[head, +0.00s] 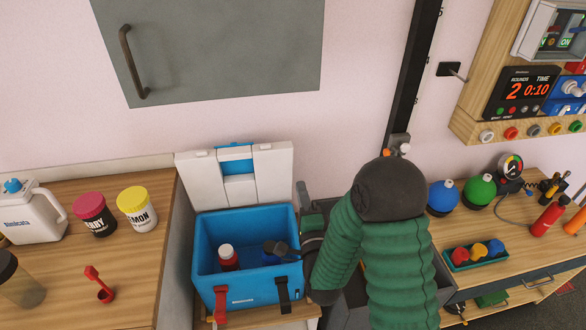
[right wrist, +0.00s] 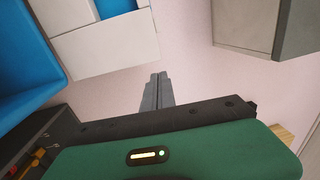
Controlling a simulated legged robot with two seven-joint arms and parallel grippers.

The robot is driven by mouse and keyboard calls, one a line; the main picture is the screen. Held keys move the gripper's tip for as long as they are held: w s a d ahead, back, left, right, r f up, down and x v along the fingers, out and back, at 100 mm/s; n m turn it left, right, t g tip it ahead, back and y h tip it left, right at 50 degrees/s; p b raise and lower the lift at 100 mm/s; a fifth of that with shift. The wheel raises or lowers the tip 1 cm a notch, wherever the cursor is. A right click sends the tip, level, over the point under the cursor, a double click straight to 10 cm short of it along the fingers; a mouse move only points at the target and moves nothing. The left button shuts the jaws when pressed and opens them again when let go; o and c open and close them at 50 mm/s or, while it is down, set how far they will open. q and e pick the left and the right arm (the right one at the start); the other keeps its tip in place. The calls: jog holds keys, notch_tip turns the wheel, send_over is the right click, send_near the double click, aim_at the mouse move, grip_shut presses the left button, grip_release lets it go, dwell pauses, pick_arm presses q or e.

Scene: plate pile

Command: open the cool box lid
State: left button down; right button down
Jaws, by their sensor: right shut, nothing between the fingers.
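The cool box (head: 248,288) is a blue tub with red and black front latches. Its white lid (head: 275,170) stands raised at the back, so the inside shows. The lid (right wrist: 105,45) and part of the blue cool box (right wrist: 18,85) also show in the right wrist view. My right gripper (head: 301,188) is beside the lid's right edge, apart from it as far as I can see. Its grey fingers (right wrist: 154,90) are together and empty. My left gripper is not in view.
Inside the box are a red bottle (head: 228,258) and a dark-topped bottle (head: 275,250). A wooden counter (head: 135,265) with tubs is on the left. A wooden bench (head: 510,270) with coloured items is on the right. A grey cabinet (head: 215,50) hangs above.

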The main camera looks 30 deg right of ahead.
jog(key=b, duration=0.3)
jog(key=p, duration=0.3)
send_near(291, 149)
jog(key=x, duration=0.6)
jog(key=shift+s+d, duration=0.1)
jog(key=shift+w+d, duration=0.2)
jog(key=shift+w, duration=0.3)
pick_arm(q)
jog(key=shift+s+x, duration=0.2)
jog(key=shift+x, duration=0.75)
